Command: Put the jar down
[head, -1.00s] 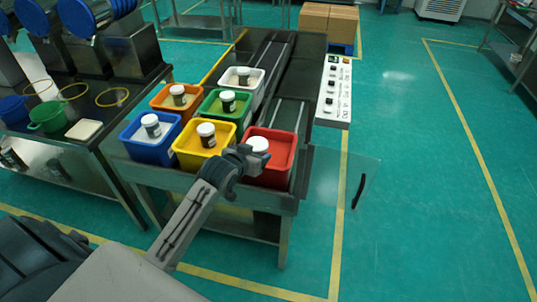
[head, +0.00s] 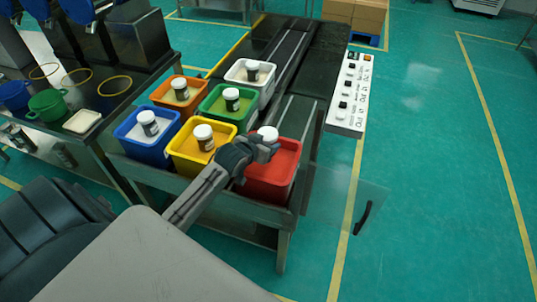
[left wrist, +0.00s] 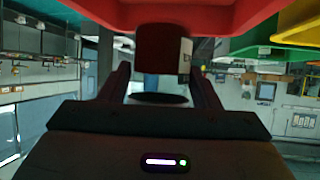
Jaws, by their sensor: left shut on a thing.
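The jar with a white lid (head: 268,133) is at my left gripper (head: 265,149), over the back part of the red bin (head: 268,190). The gripper is shut on the jar. In the left wrist view the jar (left wrist: 160,48) shows as a dark body with a pale label, between the two fingers (left wrist: 161,88). The red bin (left wrist: 75,15) fills the top of that view. The jar's lower part is hidden by the gripper in the head view. Whether it touches the bin cannot be told. My right gripper is not in view.
Yellow (head: 190,159), blue (head: 150,154), green (head: 212,112), orange (head: 165,105) and white (head: 265,92) bins stand close by, each with a white-lidded jar. A white switch panel (head: 346,118) is at the right. A clear panel with a black handle (head: 362,218) sticks out at the front right.

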